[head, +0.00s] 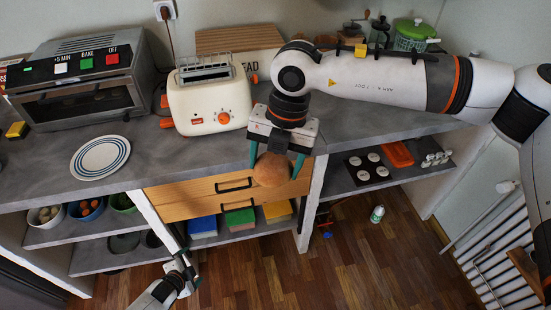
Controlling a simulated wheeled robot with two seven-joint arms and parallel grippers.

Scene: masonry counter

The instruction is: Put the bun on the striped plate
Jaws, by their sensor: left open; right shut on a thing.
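The bun (272,170) is round and brown. My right gripper (276,168) is shut on it, with green fingers on either side, and holds it in front of the counter's front edge, over the drawers in the picture. The striped plate (100,157), white with blue rings, lies flat on the counter at the left, in front of the oven. It looks empty. My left gripper (190,272) is low at the bottom, in front of the lower shelves, open and apart from the plate and bun.
A cream toaster (208,100) stands between the plate and my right arm. A toaster oven (80,85) is behind the plate. The grey counter (170,152) between plate and bun is clear. Bowls (85,208) sit on the shelf below; a small bottle (377,214) stands on the floor.

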